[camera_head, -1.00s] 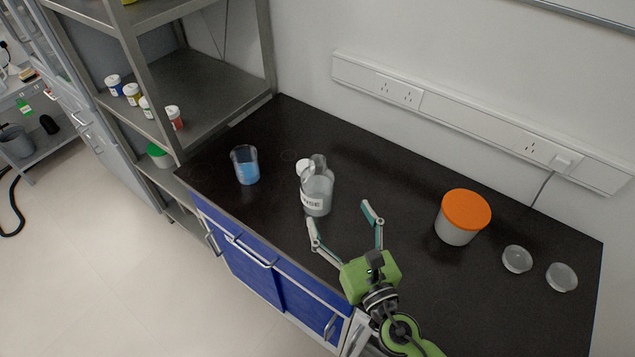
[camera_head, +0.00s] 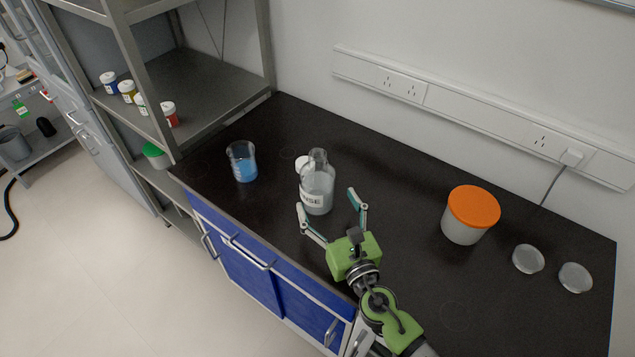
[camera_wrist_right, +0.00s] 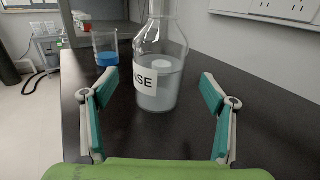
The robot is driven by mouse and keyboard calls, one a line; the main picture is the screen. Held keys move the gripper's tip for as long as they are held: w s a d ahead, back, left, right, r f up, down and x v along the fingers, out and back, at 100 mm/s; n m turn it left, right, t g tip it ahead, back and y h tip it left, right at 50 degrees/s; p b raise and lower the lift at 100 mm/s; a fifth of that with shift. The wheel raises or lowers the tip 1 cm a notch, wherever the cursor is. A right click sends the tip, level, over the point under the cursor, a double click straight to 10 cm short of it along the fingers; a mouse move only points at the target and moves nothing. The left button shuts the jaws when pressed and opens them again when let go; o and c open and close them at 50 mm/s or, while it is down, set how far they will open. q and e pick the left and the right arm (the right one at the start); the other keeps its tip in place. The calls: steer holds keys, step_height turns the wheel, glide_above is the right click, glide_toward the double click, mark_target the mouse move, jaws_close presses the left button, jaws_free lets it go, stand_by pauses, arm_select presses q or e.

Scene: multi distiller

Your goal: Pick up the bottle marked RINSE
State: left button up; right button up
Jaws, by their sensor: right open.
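The RINSE bottle (camera_head: 318,183) is clear glass with a white label and stands upright on the black bench. In the right wrist view the bottle (camera_wrist_right: 160,75) is ahead, between the fingers in the picture, with "NSE" readable on its label. My right gripper (camera_head: 329,200) is open and empty. Its fingertips are close to the bottle's near side, one towards each side of it; whether they touch it I cannot tell. It also shows in the right wrist view (camera_wrist_right: 156,85). My left gripper is not in view.
A beaker of blue liquid (camera_head: 243,163) stands left of the bottle. A white cap (camera_head: 301,164) shows just behind the bottle. An orange-lidded tub (camera_head: 469,215) and two clear dishes (camera_head: 528,259) are to the right. A metal shelf (camera_head: 200,95) bounds the left end.

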mark_target(318, 182)
steer(key=x, duration=0.5)
steer(key=shift+w+a+r, duration=0.1)
steer(key=shift+w+a, duration=0.05)
steer(key=shift+w, duration=0.15)
steer(key=shift+w+a, duration=0.2)
steer(key=shift+w, duration=0.25)
steer(key=shift+s, duration=0.1)
steer(key=c, duration=1.7)
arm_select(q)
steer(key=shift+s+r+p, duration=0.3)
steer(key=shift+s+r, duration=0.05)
arm_select(e)
steer(key=shift+r, duration=0.15)
steer(key=shift+c, duration=1)
